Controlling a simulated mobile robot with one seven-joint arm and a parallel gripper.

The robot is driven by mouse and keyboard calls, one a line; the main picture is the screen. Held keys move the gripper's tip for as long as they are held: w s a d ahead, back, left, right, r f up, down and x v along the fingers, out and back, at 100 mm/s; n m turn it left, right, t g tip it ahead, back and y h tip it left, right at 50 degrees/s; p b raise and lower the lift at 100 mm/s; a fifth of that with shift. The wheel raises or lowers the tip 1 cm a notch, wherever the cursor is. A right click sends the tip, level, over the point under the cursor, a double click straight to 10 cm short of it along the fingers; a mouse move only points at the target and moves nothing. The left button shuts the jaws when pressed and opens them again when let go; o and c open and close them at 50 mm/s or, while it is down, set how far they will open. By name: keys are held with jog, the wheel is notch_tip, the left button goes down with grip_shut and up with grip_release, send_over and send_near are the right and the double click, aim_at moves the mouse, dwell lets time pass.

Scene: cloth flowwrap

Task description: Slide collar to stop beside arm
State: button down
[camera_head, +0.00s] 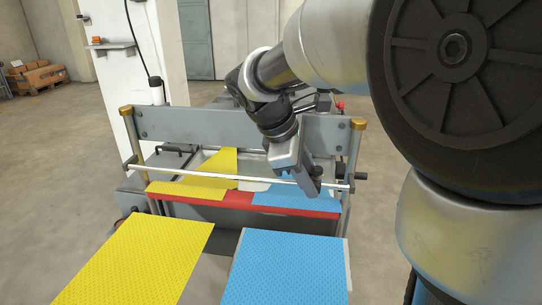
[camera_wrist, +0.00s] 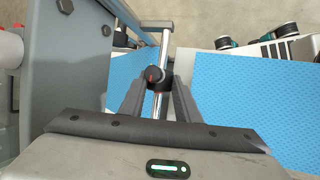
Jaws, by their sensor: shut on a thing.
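The collar (camera_wrist: 155,75) is a small dark round piece with a red mark in the wrist view. It sits on a thin metal rod (camera_wrist: 165,42). My gripper (camera_wrist: 158,86) has a finger on either side of the collar and is shut on it. In the head view, my gripper (camera_head: 311,188) reaches down to the right part of the rod (camera_head: 215,171), which crosses between two brass-capped posts. The collar is mostly hidden by my gripper there. I cannot make out the stop clearly in either view.
A black handle (camera_head: 359,176) is at the rod's right end, by the right post (camera_head: 357,140). Yellow cloth (camera_head: 145,262) and blue cloth (camera_head: 285,268) lie in front of a red bar (camera_head: 235,206). A grey crossbar (camera_head: 200,126) stands behind the rod. Open floor lies left.

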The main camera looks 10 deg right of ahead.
jog(key=d, duration=0.2)
jog(key=shift+s+d, duration=0.3)
jog(key=shift+s, duration=0.1)
jog(key=c, duration=1.3)
grip_release()
jog(key=shift+c, duration=0.2)
jog(key=shift+a+r, duration=0.1)
jog(key=shift+r, duration=0.05)
jog(key=p+v, duration=0.2)
jog(key=v, duration=1.5)
jog(key=shift+s+r, duration=0.1)
